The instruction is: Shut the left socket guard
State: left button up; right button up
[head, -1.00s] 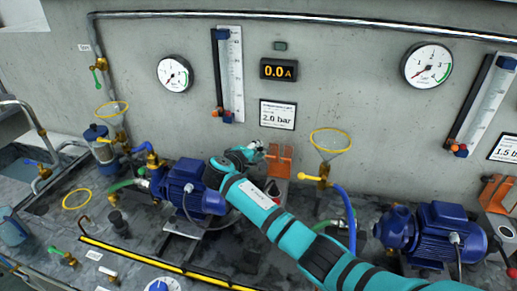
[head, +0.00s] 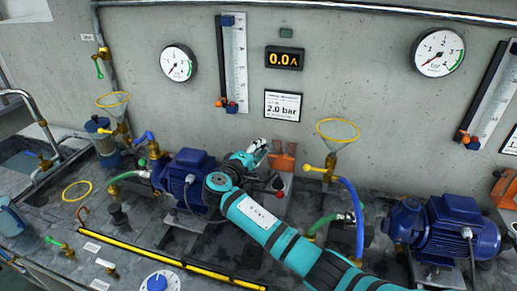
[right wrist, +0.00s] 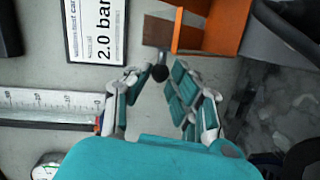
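The left socket guard (head: 283,162) is an orange piece standing up against the wall, above a grey socket box (head: 283,186). Part of that box is hidden by my right arm. In the right wrist view the orange guard (right wrist: 212,28) is at the top, just beyond the fingers. My right gripper (head: 258,148) is just left of the guard in the head view. In the right wrist view its fingers (right wrist: 156,80) are apart, with a dark round knob (right wrist: 160,73) showing between their tips. I cannot tell whether they touch it. My left gripper is out of view.
Blue pumps (head: 187,170) and (head: 445,226) stand either side of my right arm. A funnel with a yellow rim (head: 338,130) and a blue hose (head: 354,205) are right of the guard. A 2.0 bar card (head: 282,105) hangs above. Another orange guard (head: 506,190) is at the right edge.

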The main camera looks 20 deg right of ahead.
jog(key=shift+o, duration=0.6)
jog(key=v, duration=1.2)
jog(key=shift+f, duration=0.1)
jog(key=shift+c, duration=0.3)
